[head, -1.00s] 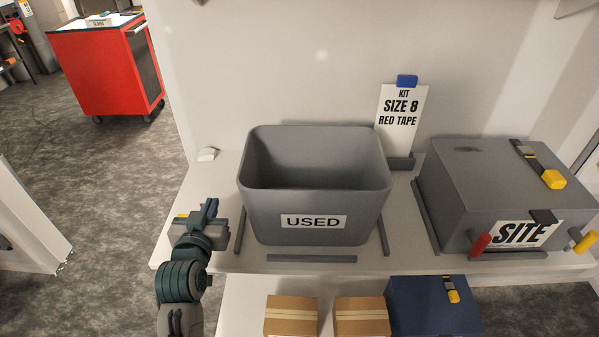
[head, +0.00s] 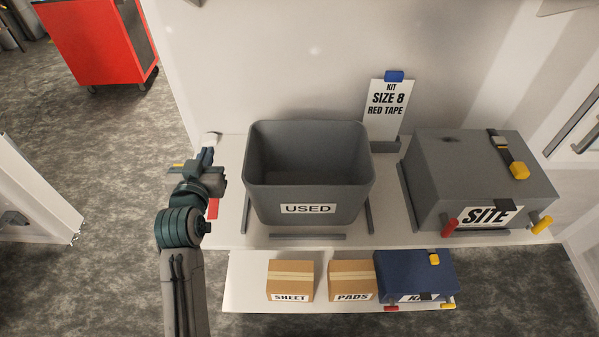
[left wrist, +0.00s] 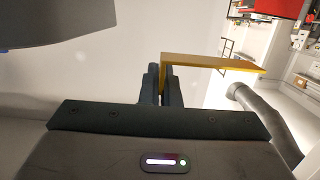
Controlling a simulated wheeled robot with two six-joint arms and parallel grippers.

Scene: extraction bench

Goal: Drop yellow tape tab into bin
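The yellow tape tab (left wrist: 212,62) is a flat strip in the left wrist view. One end sits between the fingers of my left gripper (left wrist: 161,84), which are nearly together on it; the rest sticks out to the right. In the head view my left gripper (head: 207,157) is above the bench's left end, left of the bin, and a sliver of the yellow tab (head: 178,165) shows beside it. The open grey bin labelled USED (head: 308,190) stands upright on the bench; no contents show. My right gripper is not in view.
A red strip (head: 213,208) shows beside my left arm, partly hidden. A grey SITE case (head: 480,175) stands right of the bin, and a kit sign (head: 386,110) behind. Low rails surround the bin. Below are cartons (head: 290,278) and a blue case (head: 415,272).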

